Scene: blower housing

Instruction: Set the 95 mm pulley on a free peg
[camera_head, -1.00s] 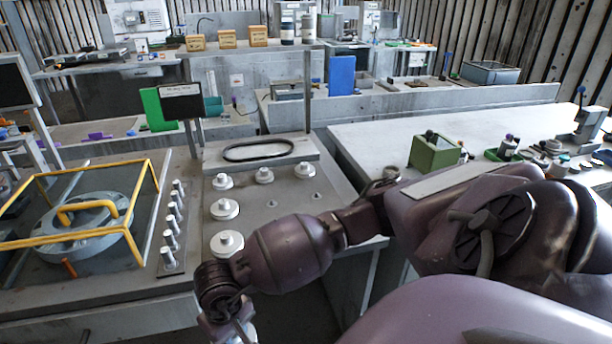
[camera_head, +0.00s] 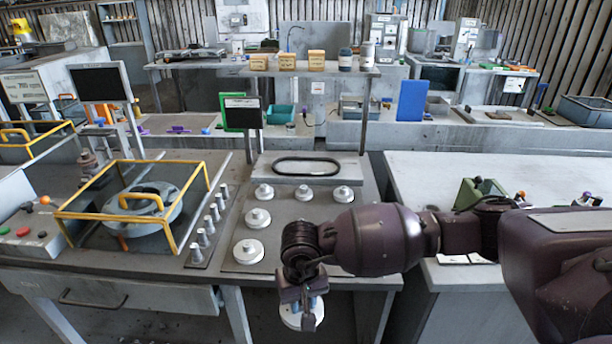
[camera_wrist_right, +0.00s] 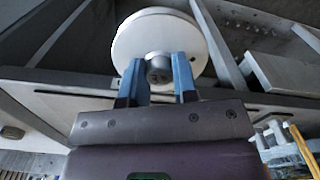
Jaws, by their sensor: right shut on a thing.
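My right gripper (camera_head: 306,303) is shut on a round white pulley (camera_head: 291,319), held in front of the bench's front edge and below the bench top. In the right wrist view its blue fingers (camera_wrist_right: 158,78) grip the grey hub of the pulley (camera_wrist_right: 150,24); the disc lies beyond the fingertips. On the bench, a grey peg board (camera_head: 283,262) carries several white pulleys, three in the back row (camera_head: 305,193) and two down the left side (camera_head: 258,218). My right arm hides the board's front right part, so the pegs there cannot be made out. My left gripper is out of view.
A row of grey pins (camera_head: 209,224) stands left of the board. Beyond it is a yellow-framed guard (camera_head: 178,230) around a round housing. A belt (camera_head: 306,166) lies on a raised block behind the pulleys. A dark sign (camera_head: 242,110) stands behind. A green box (camera_head: 478,191) sits on the right bench.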

